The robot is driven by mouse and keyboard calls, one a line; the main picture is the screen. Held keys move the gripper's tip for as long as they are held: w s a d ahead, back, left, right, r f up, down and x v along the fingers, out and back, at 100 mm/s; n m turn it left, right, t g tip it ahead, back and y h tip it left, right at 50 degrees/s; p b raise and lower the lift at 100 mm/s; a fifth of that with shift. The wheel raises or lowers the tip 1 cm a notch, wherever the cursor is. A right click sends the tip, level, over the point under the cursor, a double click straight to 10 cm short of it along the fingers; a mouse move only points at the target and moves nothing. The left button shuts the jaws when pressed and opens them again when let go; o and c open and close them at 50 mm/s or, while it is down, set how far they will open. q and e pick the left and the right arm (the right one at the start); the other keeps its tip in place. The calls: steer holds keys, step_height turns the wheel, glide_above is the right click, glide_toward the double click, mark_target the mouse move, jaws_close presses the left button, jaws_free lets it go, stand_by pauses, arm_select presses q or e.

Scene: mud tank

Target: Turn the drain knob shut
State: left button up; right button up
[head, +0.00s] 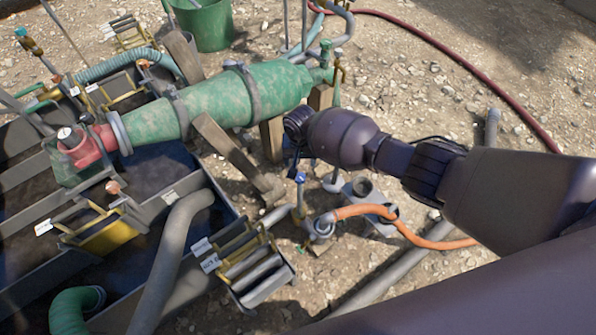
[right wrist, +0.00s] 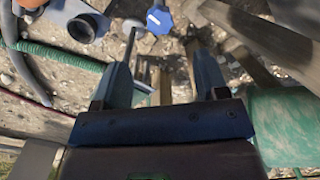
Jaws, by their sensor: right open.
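A blue knob (head: 299,178) sits on top of a thin upright stem above a grey fitting with an orange hose. It looks like the drain knob. In the right wrist view the blue knob (right wrist: 159,20) lies beyond my fingertips, roughly in line with the gap between them. My right gripper (head: 295,148) hangs just above the knob in the head view, partly hidden by its own wrist. In the right wrist view its fingers (right wrist: 163,58) are spread, with nothing held between them. My left gripper is not in view.
A large green mottled cone (head: 210,105) lies on wooden supports behind and left of my right gripper. An orange hose (head: 430,241) runs right from the fitting. A grey pipe stub (head: 362,187) stands right of the knob. The dark tank (head: 185,190) fills the left.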

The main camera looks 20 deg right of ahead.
steer(key=b, duration=0.1)
glide_above(300, 177)
steer(key=f, duration=0.4)
steer(key=shift+s+f, duration=0.25)
step_height(300, 177, down, 4)
steer(key=shift+r+b, duration=0.1)
steer(key=shift+b, duration=0.9)
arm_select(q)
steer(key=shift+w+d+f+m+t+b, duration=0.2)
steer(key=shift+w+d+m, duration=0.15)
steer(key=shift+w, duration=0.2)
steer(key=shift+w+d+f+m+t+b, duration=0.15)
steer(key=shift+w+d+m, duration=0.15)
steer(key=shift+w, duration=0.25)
arm_select(e)
steer(key=shift+w+f, duration=0.25)
steer(key=shift+f, duration=0.45)
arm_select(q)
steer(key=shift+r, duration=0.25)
arm_select(e)
steer(key=shift+c, duration=0.2)
steer(key=c, duration=0.9)
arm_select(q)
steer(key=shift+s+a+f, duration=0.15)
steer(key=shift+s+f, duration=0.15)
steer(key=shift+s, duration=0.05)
